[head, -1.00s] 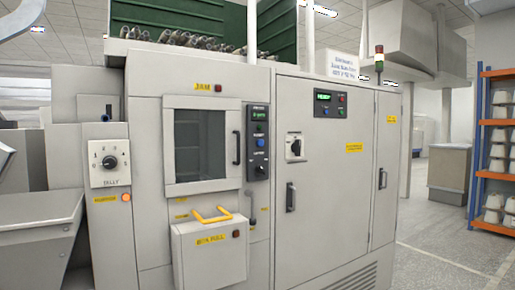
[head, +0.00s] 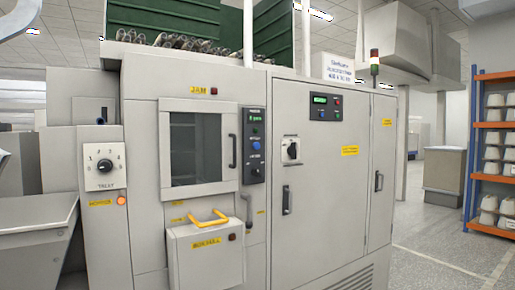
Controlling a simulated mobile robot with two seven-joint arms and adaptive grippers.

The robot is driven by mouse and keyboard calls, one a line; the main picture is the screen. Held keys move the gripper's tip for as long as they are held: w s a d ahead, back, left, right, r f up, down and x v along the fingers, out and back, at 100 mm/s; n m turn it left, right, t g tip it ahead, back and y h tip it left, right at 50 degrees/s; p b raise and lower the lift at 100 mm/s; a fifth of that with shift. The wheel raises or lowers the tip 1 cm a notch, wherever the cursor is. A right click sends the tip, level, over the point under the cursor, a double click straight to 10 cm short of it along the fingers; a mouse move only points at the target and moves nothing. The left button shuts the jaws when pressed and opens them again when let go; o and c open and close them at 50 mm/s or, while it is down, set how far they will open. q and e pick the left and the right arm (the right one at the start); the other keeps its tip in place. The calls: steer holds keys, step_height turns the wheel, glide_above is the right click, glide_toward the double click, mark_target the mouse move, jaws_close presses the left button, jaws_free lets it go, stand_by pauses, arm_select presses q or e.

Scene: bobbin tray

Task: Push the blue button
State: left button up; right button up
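A blue button (head: 256,145) sits on the narrow dark control panel (head: 254,168) on the front of the grey machine, to the right of its window door. It is below a small green display and above a dark knob. Neither of my grippers is in view, and nothing covers the panel.
The grey machine (head: 225,85) fills the middle. A grey trough (head: 38,222) stands at left. Open floor (head: 435,255) lies at right, before an orange shelf (head: 500,125).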

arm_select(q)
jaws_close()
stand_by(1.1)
